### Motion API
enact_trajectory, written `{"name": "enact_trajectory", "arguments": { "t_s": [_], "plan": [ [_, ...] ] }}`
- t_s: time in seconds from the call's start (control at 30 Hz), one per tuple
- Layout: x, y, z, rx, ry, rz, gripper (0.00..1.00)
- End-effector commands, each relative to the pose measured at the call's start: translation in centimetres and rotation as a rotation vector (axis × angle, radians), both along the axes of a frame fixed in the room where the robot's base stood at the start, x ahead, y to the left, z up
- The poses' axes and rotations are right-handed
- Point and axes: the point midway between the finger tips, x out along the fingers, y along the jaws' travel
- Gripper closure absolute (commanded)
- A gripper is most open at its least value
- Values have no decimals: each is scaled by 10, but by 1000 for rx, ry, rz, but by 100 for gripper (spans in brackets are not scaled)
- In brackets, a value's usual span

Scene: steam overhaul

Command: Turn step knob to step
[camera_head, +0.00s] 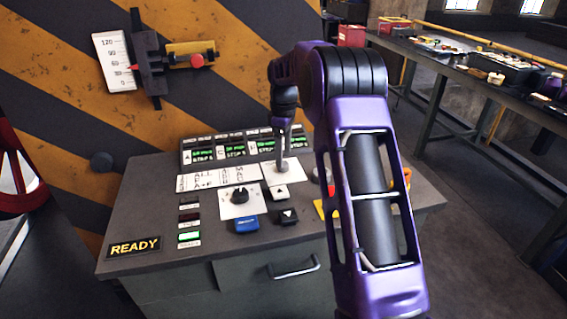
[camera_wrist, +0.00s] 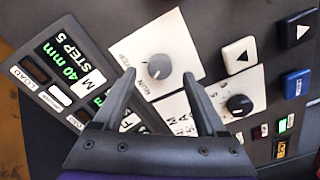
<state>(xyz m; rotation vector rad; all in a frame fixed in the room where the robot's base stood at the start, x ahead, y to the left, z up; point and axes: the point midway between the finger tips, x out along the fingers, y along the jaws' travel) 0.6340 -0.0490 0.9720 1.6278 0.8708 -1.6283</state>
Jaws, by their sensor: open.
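The step knob (camera_wrist: 160,66) is a round grey knob with a pointer line on a white plate, with RUN and STEP lettering at the plate's left side in the wrist view. In the head view its white plate (camera_head: 290,175) shows under my gripper (camera_head: 283,155), and the knob itself is mostly hidden. In the wrist view my gripper (camera_wrist: 158,80) is open and empty, with one dark finger on each side of the knob. The knob shows between and just beyond the fingertips. I cannot tell whether the fingers touch it.
A black selector knob (camera_head: 239,195) sits on a neighbouring white plate. Close by are a white arrow button (camera_head: 279,192), a black arrow button (camera_head: 288,216) and a blue button (camera_head: 246,224). Green-lit displays (camera_head: 230,149) line the console's back. A lit READY sign (camera_head: 134,246) is at its front left.

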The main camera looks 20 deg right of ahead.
Motion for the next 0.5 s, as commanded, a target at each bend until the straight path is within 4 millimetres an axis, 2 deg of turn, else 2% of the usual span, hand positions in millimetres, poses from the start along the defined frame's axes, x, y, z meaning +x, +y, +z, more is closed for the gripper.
{"name": "enact_trajectory", "arguments": {
  "t_s": [0.03,0.2,0.5],
  "plan": [
    [-1,0,-10,0,2,0,26],
    [0,0,-27,0,0,0,26],
    [0,0,-33,0,0,0,26]
  ]
}}
